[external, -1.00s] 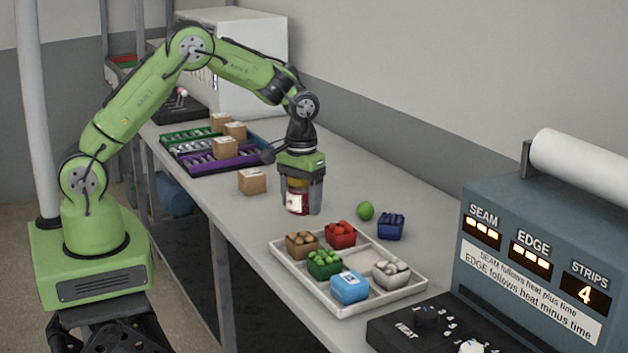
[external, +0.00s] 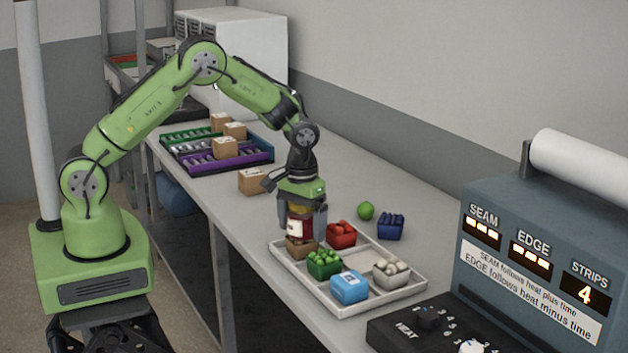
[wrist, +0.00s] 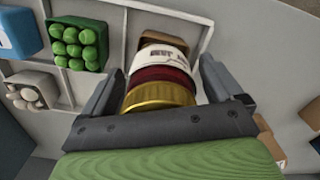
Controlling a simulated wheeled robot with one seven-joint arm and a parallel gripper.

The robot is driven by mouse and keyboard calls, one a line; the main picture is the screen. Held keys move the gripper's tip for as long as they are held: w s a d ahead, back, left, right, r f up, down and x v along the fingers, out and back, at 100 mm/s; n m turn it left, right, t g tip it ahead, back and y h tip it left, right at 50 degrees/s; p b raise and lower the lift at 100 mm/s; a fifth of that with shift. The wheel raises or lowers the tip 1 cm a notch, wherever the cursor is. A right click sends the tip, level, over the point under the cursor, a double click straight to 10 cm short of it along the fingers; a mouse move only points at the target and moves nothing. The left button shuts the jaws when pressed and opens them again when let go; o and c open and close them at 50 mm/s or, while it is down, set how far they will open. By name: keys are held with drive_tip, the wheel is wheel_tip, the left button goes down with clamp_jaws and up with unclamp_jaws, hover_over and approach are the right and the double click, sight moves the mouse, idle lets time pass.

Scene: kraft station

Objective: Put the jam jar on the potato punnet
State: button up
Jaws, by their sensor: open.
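The jam jar (external: 298,228), with a gold lid, white label and dark red contents, stands upright on the brown potato punnet (external: 301,247) in the tray's back-left compartment. The jar also shows in the wrist view (wrist: 162,74), covering most of the punnet (wrist: 165,38). My gripper (external: 304,232) is open around the jar, one finger on each side. In the wrist view the jar sits between the fingers, close to both. Whether a finger touches it I cannot tell.
The white tray (external: 384,307) also holds red (external: 341,235), green (external: 324,265), blue (external: 349,288) and white-filled (external: 391,273) punnets. A lime (external: 366,211) and a dark blue punnet (external: 391,227) lie behind it. Cardboard boxes (external: 252,182) stand left; a control machine (external: 540,260) stands right.

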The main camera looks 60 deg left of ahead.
wheel_tip(320, 180, up, 12)
drive_tip(key=shift+r+p, duration=0.1)
drive_tip(key=shift+p, duration=0.6)
drive_tip(key=s+a+r+m+t, duration=0.1)
drive_tip(key=s+a+r, duration=0.2)
drive_tip(key=s+r, duration=0.3)
drive_tip(key=s+a+r+m+t, duration=0.1)
drive_tip(key=s+a+r+t, duration=0.15)
drive_tip(key=s+r, duration=0.4)
drive_tip(key=s+a+m+t, duration=0.2)
drive_tip(key=s+a, duration=0.1)
drive_tip(key=s, duration=1.2)
drive_tip(key=shift+s+m, duration=0.15)
drive_tip(key=shift+m, duration=0.15)
